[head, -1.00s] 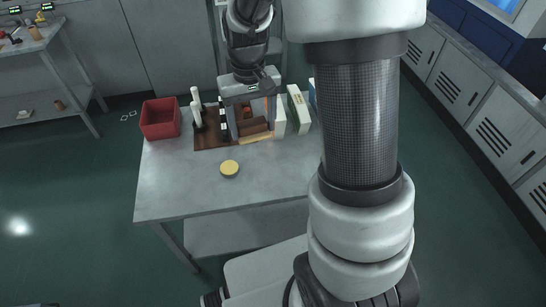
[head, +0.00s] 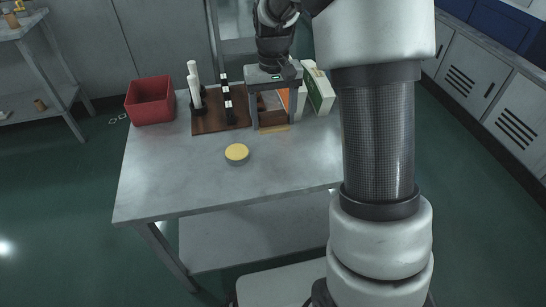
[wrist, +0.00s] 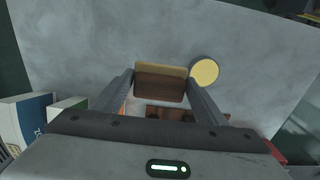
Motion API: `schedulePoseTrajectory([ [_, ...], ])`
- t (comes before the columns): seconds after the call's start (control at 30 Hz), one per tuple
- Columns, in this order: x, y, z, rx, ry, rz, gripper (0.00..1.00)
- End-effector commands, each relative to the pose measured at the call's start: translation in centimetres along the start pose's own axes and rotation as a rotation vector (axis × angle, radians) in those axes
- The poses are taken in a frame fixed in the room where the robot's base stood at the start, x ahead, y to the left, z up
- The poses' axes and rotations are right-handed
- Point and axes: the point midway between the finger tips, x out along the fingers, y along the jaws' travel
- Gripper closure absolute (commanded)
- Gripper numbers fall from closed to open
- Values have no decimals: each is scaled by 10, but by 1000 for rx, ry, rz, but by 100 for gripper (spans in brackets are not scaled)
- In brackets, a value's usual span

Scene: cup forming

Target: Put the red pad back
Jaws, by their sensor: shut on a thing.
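My gripper (head: 273,126) points down over the back right of the table, just right of the dark wooden board (head: 208,123). In the wrist view its fingers (wrist: 161,80) are spread apart with a brown block with a tan edge (wrist: 160,85) between their tips. The tan edge also shows low between the fingers in the head view. I cannot make out a plainly red pad. A small orange patch (head: 285,97) shows beside the inner side of the right finger; I cannot tell what it belongs to.
A red open bin (head: 150,103) stands at the table's back left. White and green boxes (head: 318,90) stand right of my gripper. The table's front (head: 180,190) is clear.

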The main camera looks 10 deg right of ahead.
Motion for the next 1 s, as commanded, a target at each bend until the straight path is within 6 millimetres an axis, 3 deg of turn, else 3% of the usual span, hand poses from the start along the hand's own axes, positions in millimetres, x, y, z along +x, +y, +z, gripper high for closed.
schedulePoseTrajectory([
  [0.2, 38, 0, 1, 0, -3, 0, 55],
  [0.37, 52, 0, 0, 0, -1, 0, 55],
  [0.6, 90, 0, 1, 0, -2, 0, 55],
  [1.0, 97, 0, 0, 0, 0, 0, 55],
])
